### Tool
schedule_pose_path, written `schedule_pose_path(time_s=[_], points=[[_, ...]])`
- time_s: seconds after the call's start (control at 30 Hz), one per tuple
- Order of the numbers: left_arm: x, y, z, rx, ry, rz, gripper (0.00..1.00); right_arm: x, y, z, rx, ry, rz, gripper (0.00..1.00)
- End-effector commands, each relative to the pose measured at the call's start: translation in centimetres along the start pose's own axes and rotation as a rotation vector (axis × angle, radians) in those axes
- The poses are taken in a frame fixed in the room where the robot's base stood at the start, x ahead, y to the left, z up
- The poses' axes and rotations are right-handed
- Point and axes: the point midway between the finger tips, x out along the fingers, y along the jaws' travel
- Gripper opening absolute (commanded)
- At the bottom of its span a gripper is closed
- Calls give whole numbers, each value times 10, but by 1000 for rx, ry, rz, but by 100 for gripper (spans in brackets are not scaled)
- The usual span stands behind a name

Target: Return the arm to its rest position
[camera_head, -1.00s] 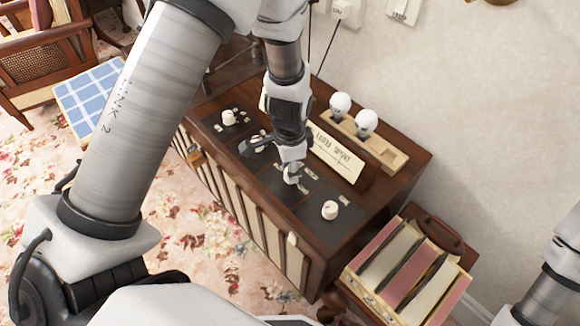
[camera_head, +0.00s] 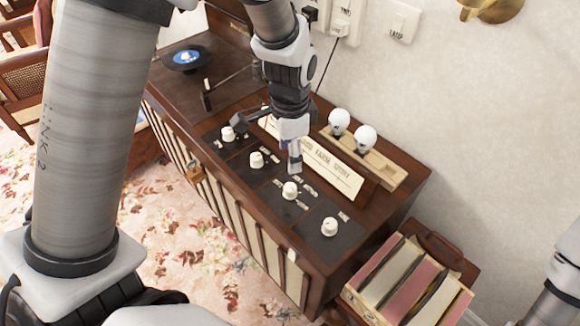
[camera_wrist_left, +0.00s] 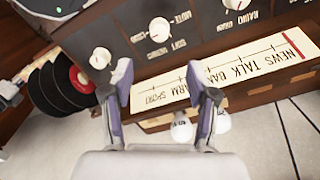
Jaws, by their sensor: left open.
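My left gripper (camera_head: 268,143) is open and empty above the wooden radio cabinet (camera_head: 415,180), its fingers spread over the back of the control panel. Several cream knobs stand in a row on the dark panel, among them one near the fingertip (camera_head: 290,190) and one at the near end (camera_head: 330,227). In the left wrist view the open gripper (camera_wrist_left: 160,82) has nothing between its fingers, with the printed station card (camera_wrist_left: 240,80) beyond it. My right arm shows only at the right edge of the head view; its gripper is out of frame.
Two white bulbs (camera_head: 339,122) (camera_head: 365,138) sit in a wooden holder behind the card. A record crate (camera_head: 350,297) stands at the cabinet's right end. A turntable record (camera_head: 187,57) lies at the far left. The wall with switches (camera_head: 403,22) rises behind.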

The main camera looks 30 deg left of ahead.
Motion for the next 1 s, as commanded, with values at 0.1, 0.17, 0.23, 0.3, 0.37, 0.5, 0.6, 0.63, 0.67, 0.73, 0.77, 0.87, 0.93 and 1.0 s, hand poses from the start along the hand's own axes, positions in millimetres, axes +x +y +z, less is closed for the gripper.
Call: schedule_pose_path(time_s=[0.1,0.17,0.23,0.3,0.37,0.5,0.6,0.63,0.67,0.73,0.77,0.87,0.93,1.0], points=[[-6,0,0,0,1,0,59,0,0,0,0,0,0,35],[-6,0,0,0,0,0,59,0,0,0,0,0,0,35],[-6,0,0,0,0,0,59,0,0,0,0,0,0,35],[-6,0,0,0,0,0,59,0,0,0,0,0,0,35],[-6,0,0,0,0,0,59,0,0,0,0,0,0,35],[-6,0,0,0,0,0,59,0,0,0,0,0,0,35],[1,3,3,-1,-16,17,59,-3,0,0,0,0,0,35],[6,5,5,-1,-27,30,59,-5,0,0,0,0,0,35],[13,8,8,-2,-44,49,59,-7,0,0,0,0,0,35],[36,20,21,-8,-99,116,59,-16,0,0,0,0,0,35],[49,29,30,-11,-131,155,59,-20,0,0,0,0,0,35],[91,66,72,-21,-247,287,59,-34,0,0,0,0,0,35],[120,93,104,-51,-309,339,59,-43,0,0,0,0,0,35],[147,120,138,-117,-356,357,59,-53,0,0,0,0,0,35]])
